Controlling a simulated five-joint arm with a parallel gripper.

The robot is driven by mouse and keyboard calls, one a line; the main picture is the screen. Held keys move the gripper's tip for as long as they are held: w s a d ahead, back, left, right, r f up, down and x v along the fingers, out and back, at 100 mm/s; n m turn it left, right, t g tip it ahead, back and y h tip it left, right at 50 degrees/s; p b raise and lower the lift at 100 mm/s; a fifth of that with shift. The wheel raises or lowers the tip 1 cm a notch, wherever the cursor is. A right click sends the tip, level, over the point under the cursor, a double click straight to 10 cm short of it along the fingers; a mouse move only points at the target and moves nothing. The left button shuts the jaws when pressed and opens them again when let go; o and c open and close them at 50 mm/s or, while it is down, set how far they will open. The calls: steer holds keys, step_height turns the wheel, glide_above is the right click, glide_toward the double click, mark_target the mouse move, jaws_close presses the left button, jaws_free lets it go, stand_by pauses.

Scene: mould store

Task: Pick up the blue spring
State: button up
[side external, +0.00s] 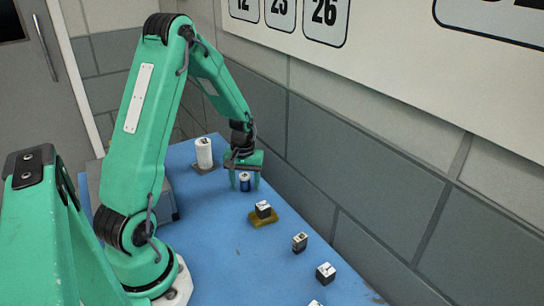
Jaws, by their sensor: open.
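A small dark blue cylinder with a pale top, which I take to be the blue spring (245,185), stands upright on the blue table top. My gripper (245,183) points down over it, with one finger to each side of it. The fingers are apart, and I see no clear contact with the spring. Whether the spring is exactly centred between the fingers is hard to tell from this side.
A white cylinder (204,153) stands on a brownish base behind the gripper. A small black-and-white block (263,209) sits on a yellow pad (265,220) in front. More small blocks (300,242) stand toward the lower right. The wall (330,170) runs close along the right.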

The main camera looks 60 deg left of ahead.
mark_target(246, 176)
steer(key=c, duration=1.1)
steer(key=shift+r, duration=0.2)
steer(key=shift+r, duration=0.55)
steer(key=r, duration=0.3)
steer(key=shift+d, duration=0.25)
steer(key=d+r, duration=0.6)
steer(key=d, duration=0.5)
steer(key=shift+r, duration=0.25)
